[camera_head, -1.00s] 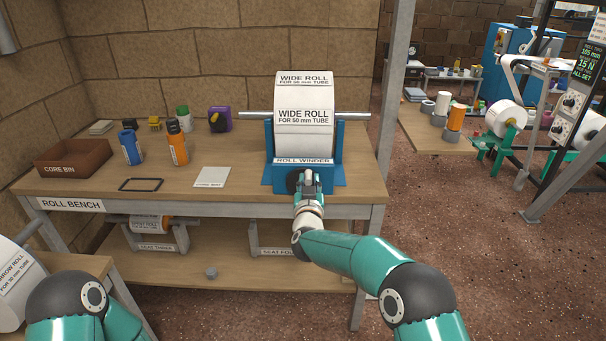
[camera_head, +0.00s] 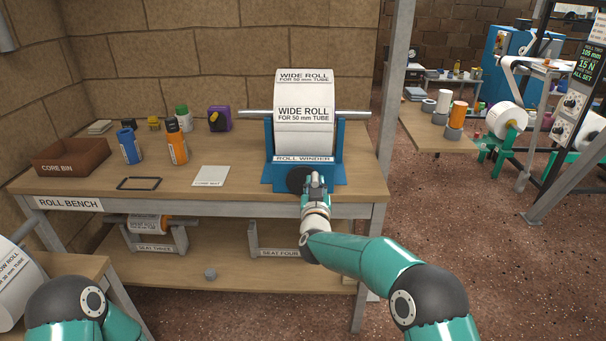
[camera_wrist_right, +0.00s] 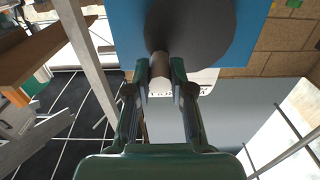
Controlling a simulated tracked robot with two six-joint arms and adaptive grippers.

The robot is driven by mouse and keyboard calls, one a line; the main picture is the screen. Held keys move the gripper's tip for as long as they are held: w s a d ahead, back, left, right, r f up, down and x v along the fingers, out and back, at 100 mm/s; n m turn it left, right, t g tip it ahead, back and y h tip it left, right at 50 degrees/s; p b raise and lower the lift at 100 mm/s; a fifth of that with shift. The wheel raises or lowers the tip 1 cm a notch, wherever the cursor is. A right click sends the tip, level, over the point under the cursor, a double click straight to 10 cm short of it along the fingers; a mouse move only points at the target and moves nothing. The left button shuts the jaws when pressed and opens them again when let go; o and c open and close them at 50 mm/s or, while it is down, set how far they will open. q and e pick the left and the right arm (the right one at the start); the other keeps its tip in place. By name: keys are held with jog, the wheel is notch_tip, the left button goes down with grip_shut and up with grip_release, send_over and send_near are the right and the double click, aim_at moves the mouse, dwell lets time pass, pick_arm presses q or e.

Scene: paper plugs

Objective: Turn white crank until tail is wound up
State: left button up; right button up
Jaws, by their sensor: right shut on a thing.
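My right gripper (camera_head: 316,183) is at the disc's right side. In the right wrist view its fingers (camera_wrist_right: 160,85) are shut around the crank's grey-brown handle (camera_wrist_right: 160,64). No crank part looks clearly white. I cannot make out a loose tail on the roll. My left gripper is out of view.
The bench (camera_head: 90,183) holds a brown core bin (camera_head: 70,158), an orange bottle (camera_head: 177,148), a blue bottle (camera_head: 130,149), a black frame (camera_head: 139,184) and a pale core mat (camera_head: 211,176). A metal post (camera_head: 394,90) stands to the right.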

jog(key=shift+d+f, duration=0.15)
jog(key=shift+f, duration=0.1)
jog(key=shift+d+f+b, duration=0.3)
jog(key=shift+f+b, duration=0.25)
jog(key=shift+b, duration=0.1)
dwell(0.3)
jog(key=shift+f+b, duration=0.7)
